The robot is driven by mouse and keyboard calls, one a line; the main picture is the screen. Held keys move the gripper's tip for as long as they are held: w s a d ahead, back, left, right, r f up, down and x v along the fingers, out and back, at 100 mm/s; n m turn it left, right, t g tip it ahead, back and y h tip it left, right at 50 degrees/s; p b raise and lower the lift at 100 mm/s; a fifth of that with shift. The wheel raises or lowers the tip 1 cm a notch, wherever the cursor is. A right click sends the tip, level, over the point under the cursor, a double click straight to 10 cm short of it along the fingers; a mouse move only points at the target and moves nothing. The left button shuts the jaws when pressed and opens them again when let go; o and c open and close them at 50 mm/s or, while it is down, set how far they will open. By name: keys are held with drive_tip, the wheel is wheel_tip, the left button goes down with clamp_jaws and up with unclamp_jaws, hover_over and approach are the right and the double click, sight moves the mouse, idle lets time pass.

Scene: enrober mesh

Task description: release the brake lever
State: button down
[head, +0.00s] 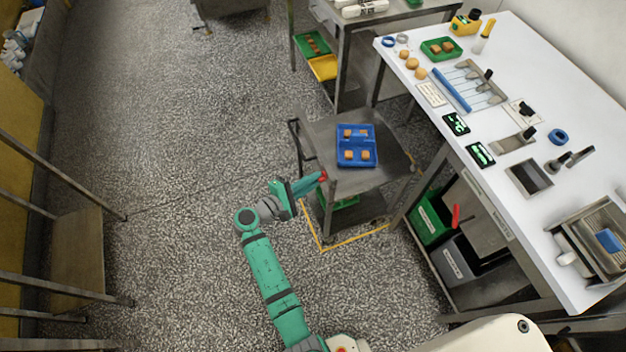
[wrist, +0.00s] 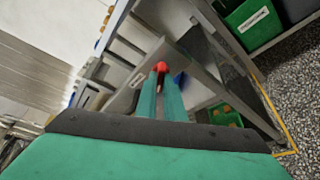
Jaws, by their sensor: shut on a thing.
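The brake lever has a red knob (head: 323,176) at the near left corner of a grey metal cart (head: 385,180). In the wrist view the red knob (wrist: 161,67) sits right at the tips of my two green fingers. My gripper (head: 317,178) is shut on the lever at its red end; it also shows in the wrist view (wrist: 160,76). The fingers hide most of the lever, so I cannot tell its angle. A blue tray (head: 372,132) with several brown pieces lies on the cart's top.
A white worktable (head: 540,70) with tools and small displays stands right of the cart. Green (head: 425,226) and grey bins sit under it. Yellow tape (head: 350,243) marks the floor around the cart. The speckled floor (head: 160,130) to the left is clear.

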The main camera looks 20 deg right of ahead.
drive_tip(key=c, duration=1.8)
unclamp_jaws()
drive_tip(key=shift+c, duration=0.2)
drive_tip(key=v, duration=1)
drive_tip(key=shift+a, duration=0.35)
drive_tip(key=shift+s+r, duration=0.1)
